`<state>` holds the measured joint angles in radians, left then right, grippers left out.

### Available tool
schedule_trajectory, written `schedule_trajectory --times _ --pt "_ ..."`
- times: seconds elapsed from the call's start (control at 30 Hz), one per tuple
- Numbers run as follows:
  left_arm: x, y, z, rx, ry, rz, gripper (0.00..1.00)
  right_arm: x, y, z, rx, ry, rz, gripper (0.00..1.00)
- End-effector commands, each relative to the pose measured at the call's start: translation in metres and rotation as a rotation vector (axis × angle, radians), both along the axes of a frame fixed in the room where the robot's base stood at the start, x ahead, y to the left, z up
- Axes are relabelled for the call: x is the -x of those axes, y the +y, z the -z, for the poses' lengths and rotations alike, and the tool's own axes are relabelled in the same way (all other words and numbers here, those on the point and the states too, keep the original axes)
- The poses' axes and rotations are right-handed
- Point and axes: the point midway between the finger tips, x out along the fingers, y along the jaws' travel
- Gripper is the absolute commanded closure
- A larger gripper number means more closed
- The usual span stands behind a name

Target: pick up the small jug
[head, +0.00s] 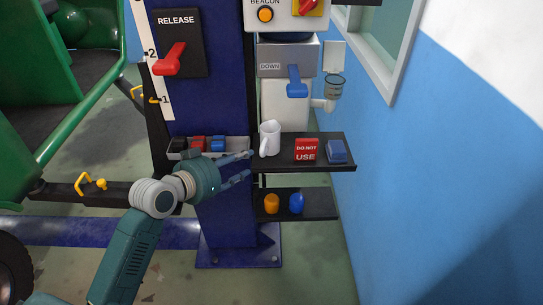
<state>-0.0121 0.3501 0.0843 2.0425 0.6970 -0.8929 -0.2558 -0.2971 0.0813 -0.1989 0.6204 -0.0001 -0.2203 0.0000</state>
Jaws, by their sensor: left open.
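The small white jug (271,139) stands upright at the left end of the upper dark shelf (312,167). Its handle is on its left side. My left gripper (250,165) comes in from the left, with its two fingers apart and pointing right towards the shelf's left end. The upper fingertip is close to the jug's lower left side. I cannot tell whether it touches. Nothing shows between the fingers. My right gripper does not show.
A red "DO NOT USE" block (306,150) and a blue block (337,151) stand right of the jug. A tray (240,144) with small items sits left. The lower shelf (320,207) holds an orange piece (272,203) and a blue piece (297,203). A blue lever (296,82) hangs above.

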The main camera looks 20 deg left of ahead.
Motion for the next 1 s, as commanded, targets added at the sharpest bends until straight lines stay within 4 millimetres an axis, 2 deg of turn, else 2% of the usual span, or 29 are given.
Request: schedule_trajectory --times 0.1,0.3,0.53,0.7,0.8,1.0 --pt "-0.011 -0.006 -0.002 0.004 -0.009 0.006 0.58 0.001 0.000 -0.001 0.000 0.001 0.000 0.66" --pt "-0.038 -0.017 0.010 0.003 -0.009 0.005 0.58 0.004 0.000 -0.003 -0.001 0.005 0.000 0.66" --pt "-0.054 -0.024 0.014 0.003 -0.009 0.005 0.58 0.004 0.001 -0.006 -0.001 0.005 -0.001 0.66" --pt "-0.077 -0.038 0.017 0.004 -0.008 0.006 0.58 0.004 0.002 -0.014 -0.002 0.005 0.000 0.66" --pt "-0.087 -0.041 0.025 0.002 -0.007 0.005 0.58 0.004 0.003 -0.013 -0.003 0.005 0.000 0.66" --pt "-0.093 -0.043 0.028 0.000 -0.009 0.005 0.58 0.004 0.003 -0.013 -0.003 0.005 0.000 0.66"
